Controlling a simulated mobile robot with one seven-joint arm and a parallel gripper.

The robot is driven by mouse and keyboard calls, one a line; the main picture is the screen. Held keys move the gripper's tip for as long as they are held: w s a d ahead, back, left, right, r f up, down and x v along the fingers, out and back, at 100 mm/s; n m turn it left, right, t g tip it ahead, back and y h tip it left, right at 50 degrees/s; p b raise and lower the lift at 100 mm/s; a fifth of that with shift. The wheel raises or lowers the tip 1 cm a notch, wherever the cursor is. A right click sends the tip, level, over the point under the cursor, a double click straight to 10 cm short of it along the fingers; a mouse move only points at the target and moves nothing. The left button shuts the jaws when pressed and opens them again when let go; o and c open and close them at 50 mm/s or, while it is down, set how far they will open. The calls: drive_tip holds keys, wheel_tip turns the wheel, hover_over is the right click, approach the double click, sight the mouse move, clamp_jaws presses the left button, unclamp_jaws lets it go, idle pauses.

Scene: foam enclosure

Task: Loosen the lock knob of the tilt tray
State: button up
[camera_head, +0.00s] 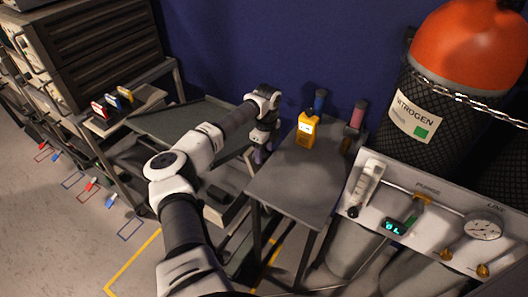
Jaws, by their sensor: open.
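The likely tilt tray (192,119) is a dark grey, sloped panel left of the small grey table, partly hidden behind my arm. My gripper (261,152) points down by the tray's right side, close to the left edge of the table. Its fingers are small and dark here; it is open. A small purplish patch shows at the fingertips; I cannot tell whether it is the lock knob or part of the gripper. I cannot make out the knob for certain, nor any contact with it.
The small grey table (298,188) carries a yellow handheld meter (307,129), with blue and pink-topped cylinders behind. A purge panel (375,222) with gauge and a nitrogen cylinder (425,115) stand right. A rack with coloured tags (112,101) stands left.

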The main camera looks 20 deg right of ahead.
drive_tip(key=shift+f, duration=1.2)
drive_tip(key=c, duration=1)
drive_tip(key=shift+s+a, duration=0.1)
